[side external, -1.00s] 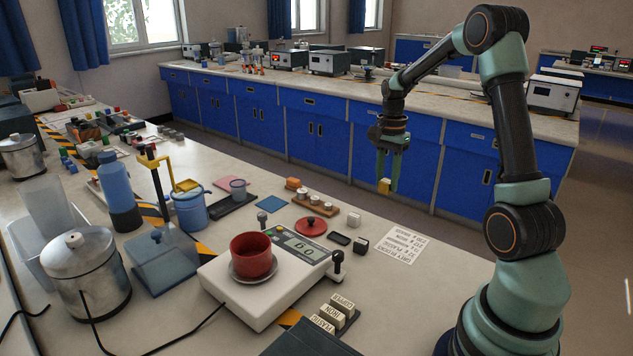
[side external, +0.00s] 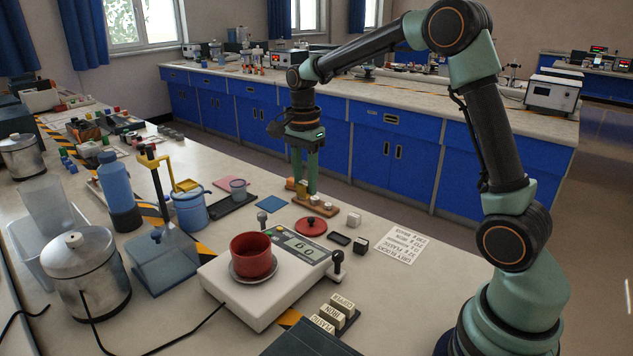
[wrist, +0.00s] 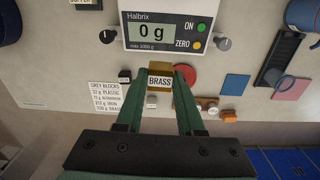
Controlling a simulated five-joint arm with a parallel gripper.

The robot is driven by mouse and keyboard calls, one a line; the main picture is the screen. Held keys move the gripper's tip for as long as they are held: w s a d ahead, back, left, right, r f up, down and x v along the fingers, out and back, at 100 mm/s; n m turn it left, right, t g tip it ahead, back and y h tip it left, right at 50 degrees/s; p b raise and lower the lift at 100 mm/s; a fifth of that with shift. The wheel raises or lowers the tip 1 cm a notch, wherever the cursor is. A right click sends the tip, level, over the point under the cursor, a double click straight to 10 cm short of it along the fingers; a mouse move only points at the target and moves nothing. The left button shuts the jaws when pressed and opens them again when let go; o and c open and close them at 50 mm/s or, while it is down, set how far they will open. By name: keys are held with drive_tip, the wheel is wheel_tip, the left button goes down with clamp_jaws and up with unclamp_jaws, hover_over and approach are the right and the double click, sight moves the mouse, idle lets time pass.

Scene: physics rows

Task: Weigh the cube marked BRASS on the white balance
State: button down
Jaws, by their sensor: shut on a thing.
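My gripper (side external: 303,188) is shut on a brass-coloured cube and holds it above the far side of the bench. In the wrist view the cube (wrist: 160,81) sits between the two green fingers (wrist: 160,90), with its BRASS label facing the camera. The white balance (side external: 240,300) stands nearer the side camera, and its display (wrist: 153,33) reads 0 g in the wrist view. A red cup (side external: 253,258) stands on the round metal pan (side external: 240,279). The cube is clear of the balance.
A red lid (side external: 311,227), small blocks (side external: 361,246) and a printed card (side external: 402,245) lie beyond the balance. Labelled blocks (side external: 335,314) stand in front of it.

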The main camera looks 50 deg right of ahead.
drive_tip(key=a+f, duration=0.2)
drive_tip(key=a, duration=1.4)
drive_tip(key=shift+w+d+f, duration=0.1)
drive_tip(key=shift+w+f, duration=0.05)
drive_tip(key=shift+f, duration=0.9)
drive_tip(key=shift+w+d+f, duration=0.1)
drive_tip(key=shift+w+f, duration=0.05)
drive_tip(key=shift+f, duration=0.9)
drive_tip(key=shift+w+f, duration=0.15)
drive_tip(key=shift+f, duration=0.9)
drive_tip(key=shift+f, duration=0.35)
drive_tip(key=shift+c, duration=2.2)
unclamp_jaws()
drive_tip(key=c, duration=0.3)
wheel_tip(320, 180, up, 8)
